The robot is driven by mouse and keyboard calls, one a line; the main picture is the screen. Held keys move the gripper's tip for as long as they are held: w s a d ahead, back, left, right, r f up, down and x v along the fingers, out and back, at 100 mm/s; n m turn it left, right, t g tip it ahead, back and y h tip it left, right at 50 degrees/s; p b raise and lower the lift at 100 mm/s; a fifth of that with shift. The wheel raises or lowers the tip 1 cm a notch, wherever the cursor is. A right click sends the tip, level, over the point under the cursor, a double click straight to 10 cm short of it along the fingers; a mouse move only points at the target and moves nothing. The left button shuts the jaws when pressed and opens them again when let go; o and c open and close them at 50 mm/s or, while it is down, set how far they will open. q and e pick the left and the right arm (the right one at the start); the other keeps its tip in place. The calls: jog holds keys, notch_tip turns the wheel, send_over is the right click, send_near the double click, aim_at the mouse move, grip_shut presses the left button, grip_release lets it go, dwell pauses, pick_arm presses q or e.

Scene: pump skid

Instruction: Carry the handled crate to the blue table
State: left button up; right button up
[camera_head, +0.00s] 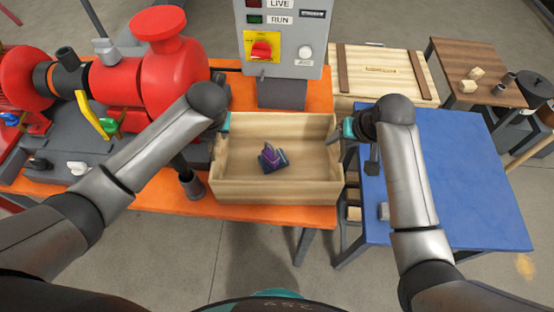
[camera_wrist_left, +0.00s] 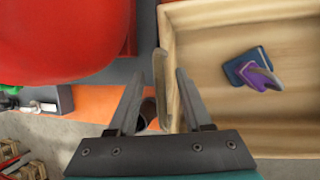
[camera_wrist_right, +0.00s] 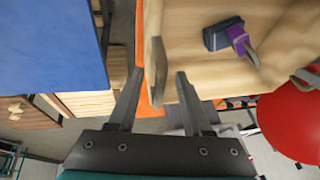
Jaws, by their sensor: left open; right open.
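The handled crate (camera_head: 275,190) is an open, pale wooden box on the orange table (camera_head: 325,216). A small blue and purple object (camera_head: 272,158) lies inside it. My left gripper (camera_wrist_left: 158,78) is open at the crate's left end, its fingers on either side of a wooden handle (camera_wrist_left: 160,95). My right gripper (camera_wrist_right: 159,78) is open at the right end, its fingers likewise on either side of a handle (camera_wrist_right: 155,80). Neither gripper is closed on its handle. The blue table (camera_head: 455,185) stands to the right of the crate.
A red pump (camera_head: 120,80) stands on the left of the orange table. A control box (camera_head: 283,45) rises behind the crate. A wooden case (camera_head: 380,75) and a brown table (camera_head: 480,60) are behind the blue table, whose right part is clear. Small dark items are near its left edge.

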pick_arm(q)
grip_shut()
pick_arm(e)
grip_shut()
pick_arm(q)
jog(key=shift+w+r, duration=0.1)
pick_arm(e)
jog(key=shift+w+r, duration=0.1)
dwell(0.8)
